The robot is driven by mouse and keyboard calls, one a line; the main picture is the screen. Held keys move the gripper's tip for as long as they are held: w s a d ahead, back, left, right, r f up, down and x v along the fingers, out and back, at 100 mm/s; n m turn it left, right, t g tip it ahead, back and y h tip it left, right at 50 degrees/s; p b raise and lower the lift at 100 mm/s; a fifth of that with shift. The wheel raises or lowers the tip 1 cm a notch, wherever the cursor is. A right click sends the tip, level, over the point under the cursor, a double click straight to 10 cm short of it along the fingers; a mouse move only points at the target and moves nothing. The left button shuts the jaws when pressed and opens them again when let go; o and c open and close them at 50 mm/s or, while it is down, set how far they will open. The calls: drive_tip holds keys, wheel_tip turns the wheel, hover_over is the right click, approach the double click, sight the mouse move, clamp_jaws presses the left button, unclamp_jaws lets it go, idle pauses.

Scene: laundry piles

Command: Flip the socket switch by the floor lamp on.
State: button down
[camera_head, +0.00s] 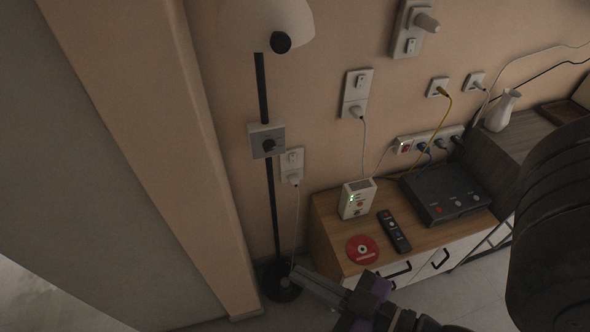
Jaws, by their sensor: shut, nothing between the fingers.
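The floor lamp (272,200) stands against the wall at left centre, with a pale shade, a dark pole and a round dark base. A grey box with a dark knob (266,141) shows at its pole. Just right of the pole, a white wall socket plate (291,160) has a small switch in its upper part and a plug with a hanging cord in its lower part. The switch's position is too small to tell. My gripper (296,273) is shut and empty, low in the view near the lamp base, well below the socket and apart from it.
A wooden cabinet (325,215) right of the lamp bears a white box (357,198), a remote (394,231), a red disc (362,250) and a black router (446,193). Other sockets (357,93) sit higher right. A wall corner (190,150) stands at left.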

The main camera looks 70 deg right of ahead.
sight(293, 162)
drive_tip(key=w+d+f+n+g+h+b, duration=0.1)
drive_tip(key=w+d+f+n+h+b, duration=0.1)
drive_tip(key=d+f, duration=0.4)
drive_tip(key=w+d+f+n+g+h+b, duration=0.2)
drive_tip(key=w+d+f+n+h, duration=0.2)
drive_tip(key=d, duration=1)
drive_tip(key=w+d+f+n+g+h+b, duration=0.2)
drive_tip(key=w+d+f+n+h+b, duration=0.1)
drive_tip(key=d+f, duration=0.7)
drive_tip(key=shift+w+d+n+h, duration=0.4)
drive_tip(key=shift+w+n+h, duration=0.1)
drive_tip(key=shift+w, duration=0.7)
drive_tip(key=shift+r, duration=0.1)
drive_tip(key=x, duration=1.4)
drive_tip(key=shift+f+p, duration=0.2)
drive_tip(key=shift+p, duration=0.15)
